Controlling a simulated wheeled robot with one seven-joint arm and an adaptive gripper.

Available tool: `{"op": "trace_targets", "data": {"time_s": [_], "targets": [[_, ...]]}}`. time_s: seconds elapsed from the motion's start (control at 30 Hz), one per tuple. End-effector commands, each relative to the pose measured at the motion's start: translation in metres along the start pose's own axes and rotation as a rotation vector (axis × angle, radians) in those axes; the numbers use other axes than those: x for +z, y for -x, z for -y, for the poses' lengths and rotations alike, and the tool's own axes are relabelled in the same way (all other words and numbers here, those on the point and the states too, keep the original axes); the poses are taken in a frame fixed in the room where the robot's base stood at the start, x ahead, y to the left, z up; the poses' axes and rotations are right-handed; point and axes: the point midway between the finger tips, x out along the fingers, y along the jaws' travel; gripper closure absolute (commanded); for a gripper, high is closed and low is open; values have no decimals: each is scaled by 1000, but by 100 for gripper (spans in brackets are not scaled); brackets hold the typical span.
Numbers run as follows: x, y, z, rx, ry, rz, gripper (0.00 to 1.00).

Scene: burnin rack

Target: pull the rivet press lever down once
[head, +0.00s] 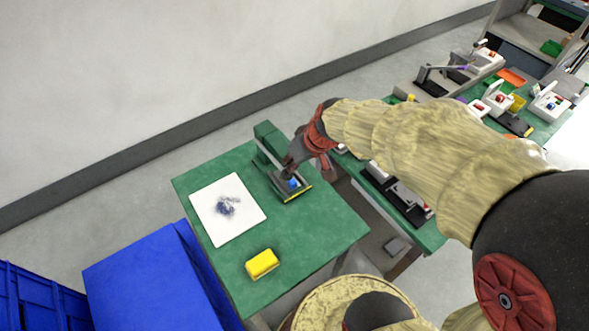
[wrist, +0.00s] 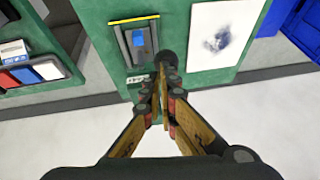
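The rivet press stands on the green table (head: 330,222), with a green upright (head: 268,140) at the back and a grey base edged in yellow (head: 298,193). A small blue piece (head: 293,183) sits on its base; it also shows in the wrist view (wrist: 138,42). My gripper (head: 290,162) is over the right side of the press. In the wrist view, its fingers (wrist: 162,80) are drawn together. A dark round knob (wrist: 167,57), apparently the lever's end, is right at the fingertips. Whether it is between or beyond them is unclear. The lever's arm is mostly hidden.
A white sheet with a dark smudge (head: 228,208) and a yellow block (head: 262,263) lie on the table. A blue bin (head: 150,280) stands left of it. Another bench with several devices (head: 545,105) is to the right, beyond my arm. A wall runs behind.

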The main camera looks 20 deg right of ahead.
Motion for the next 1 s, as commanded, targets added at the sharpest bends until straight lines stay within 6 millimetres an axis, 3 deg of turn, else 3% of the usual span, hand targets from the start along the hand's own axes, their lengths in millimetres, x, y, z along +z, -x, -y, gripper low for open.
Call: {"op": "trace_targets", "data": {"time_s": [0.03, 0.3, 0.5, 1.0], "targets": [[-12, 12, 2, 0, 1, 0, 100], [3, 68, -1, 3, -1, -4, 100], [10, 95, -2, 1, -2, -2, 100], [13, 104, -1, 0, 0, 0, 100]]}}
